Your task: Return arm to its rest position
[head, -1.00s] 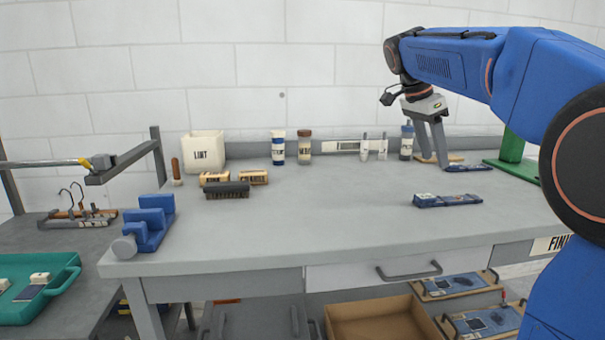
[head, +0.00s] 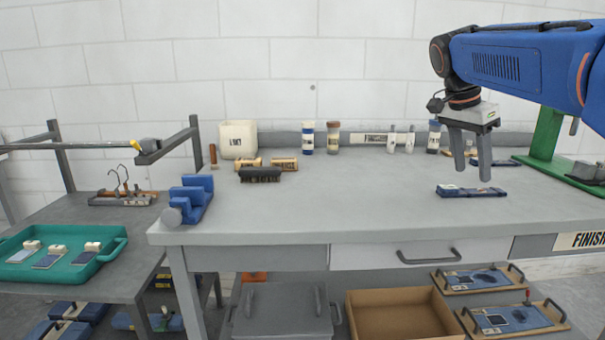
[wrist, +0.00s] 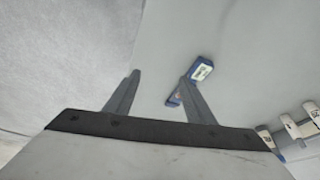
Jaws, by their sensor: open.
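My gripper (head: 472,177) hangs from my blue arm above the right part of the grey workbench (head: 330,205). Its two grey fingers point down, apart and empty. In the wrist view my gripper (wrist: 155,88) also shows its fingers spread with nothing between them. A blue tool-like item (head: 470,191) lies on the bench just below the fingertips. In the wrist view this blue item (wrist: 201,70) is partly hidden behind one finger.
A green stand (head: 545,135) rises at the bench's right. Bottles (head: 333,138), a lint box (head: 238,140), brushes (head: 260,174) and a blue vise (head: 190,200) stand along the back and left. A teal tray (head: 75,265) lies on the left table. The bench's middle is clear.

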